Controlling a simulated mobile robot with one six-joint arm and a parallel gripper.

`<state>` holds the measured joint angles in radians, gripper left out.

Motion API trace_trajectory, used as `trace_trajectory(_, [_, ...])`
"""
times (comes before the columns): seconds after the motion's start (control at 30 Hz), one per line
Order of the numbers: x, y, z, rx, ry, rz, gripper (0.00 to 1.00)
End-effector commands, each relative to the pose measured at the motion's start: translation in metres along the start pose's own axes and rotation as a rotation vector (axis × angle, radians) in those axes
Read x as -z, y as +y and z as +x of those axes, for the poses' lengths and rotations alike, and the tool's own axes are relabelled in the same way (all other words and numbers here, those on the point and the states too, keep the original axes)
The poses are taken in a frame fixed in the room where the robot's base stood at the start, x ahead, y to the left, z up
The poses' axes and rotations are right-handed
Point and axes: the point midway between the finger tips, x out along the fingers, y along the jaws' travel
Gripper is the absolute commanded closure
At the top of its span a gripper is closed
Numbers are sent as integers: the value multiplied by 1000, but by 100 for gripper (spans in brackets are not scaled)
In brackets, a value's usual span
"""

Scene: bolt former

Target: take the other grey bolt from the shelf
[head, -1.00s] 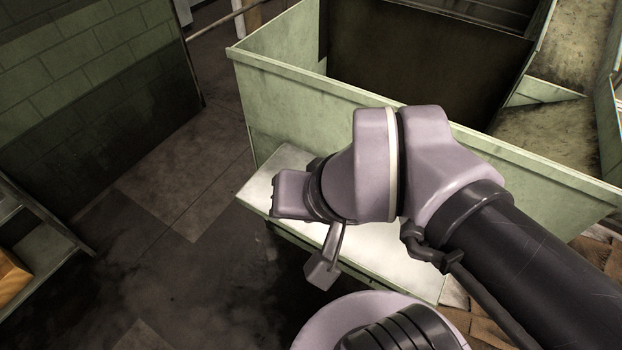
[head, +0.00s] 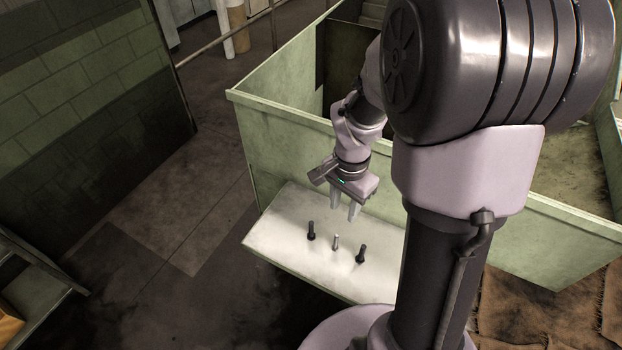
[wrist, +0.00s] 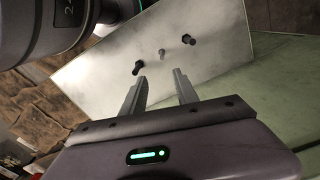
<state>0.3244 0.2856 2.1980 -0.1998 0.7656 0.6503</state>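Three bolts stand upright in a row on the pale shelf (head: 285,218). In the head view they are a dark grey bolt (head: 311,231) at left, a lighter silver-grey bolt (head: 336,242) in the middle and another dark bolt (head: 361,254) at right. The wrist view shows a dark bolt (wrist: 137,68), the lighter bolt (wrist: 162,54) and a dark bolt (wrist: 187,40) beyond my fingertips. My gripper (head: 345,208) is open and empty, pointing down above the shelf, behind the row in the head view. Its two spread fingers (wrist: 160,78) touch no bolt.
The shelf juts from the green wall of a large bin (head: 275,140), close behind my gripper. My arm covers the shelf's right part in the head view. Open floor (head: 150,240) lies left, with a brick wall (head: 75,85) beyond. A rack (head: 30,285) stands at lower left.

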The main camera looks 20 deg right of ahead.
Motion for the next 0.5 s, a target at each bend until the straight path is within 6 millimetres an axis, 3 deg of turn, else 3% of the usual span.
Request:
trace_trajectory(0.1, [-2,1,43,-4,-4,-1,64])
trace_trajectory(0.23, [-2,0,82,-3,-3,-3,64])
trace_trajectory(0.33, [-2,0,102,-1,-2,-2,64])
trace_trajectory(0.5, [-2,-1,116,0,0,-4,64])
